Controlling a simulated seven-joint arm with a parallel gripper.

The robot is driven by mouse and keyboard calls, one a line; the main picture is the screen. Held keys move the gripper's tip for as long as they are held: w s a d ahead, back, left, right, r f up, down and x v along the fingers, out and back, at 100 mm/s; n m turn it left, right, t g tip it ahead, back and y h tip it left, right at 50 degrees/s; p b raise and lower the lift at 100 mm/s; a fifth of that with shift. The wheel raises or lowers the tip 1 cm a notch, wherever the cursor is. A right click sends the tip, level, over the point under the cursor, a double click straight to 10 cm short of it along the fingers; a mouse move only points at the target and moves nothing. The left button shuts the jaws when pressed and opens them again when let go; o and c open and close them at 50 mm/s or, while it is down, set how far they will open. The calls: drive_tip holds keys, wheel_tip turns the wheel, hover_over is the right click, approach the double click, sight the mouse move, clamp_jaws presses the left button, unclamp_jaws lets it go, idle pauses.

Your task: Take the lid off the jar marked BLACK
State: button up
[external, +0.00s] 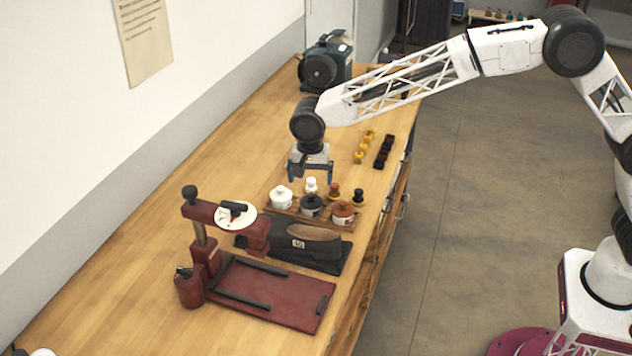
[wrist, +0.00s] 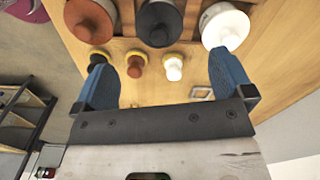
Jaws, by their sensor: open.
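The black-lidded jar (external: 312,206) stands in the middle of three jars on a wooden tray; its label is too small to read. Its dark round lid with a knob shows at the top middle of the wrist view (wrist: 159,22), seated on the jar. A white jar (external: 281,197) is to its left and a brown-lidded jar (external: 343,212) to its right in the external view. My gripper (external: 310,178) is open and empty, with blue fingers apart. It hangs above and behind the jar row, touching nothing.
Small knobbed pieces, white (external: 310,185), brown (external: 334,192) and black (external: 358,197), stand behind the jars. The bench is clear at left.

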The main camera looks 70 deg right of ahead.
sight(311, 195)
drive_tip(key=shift+f, duration=1.2)
drive_tip(key=shift+s+f, duration=0.1)
drive_tip(key=shift+f, duration=2.5)
drive_tip(key=c, duration=1)
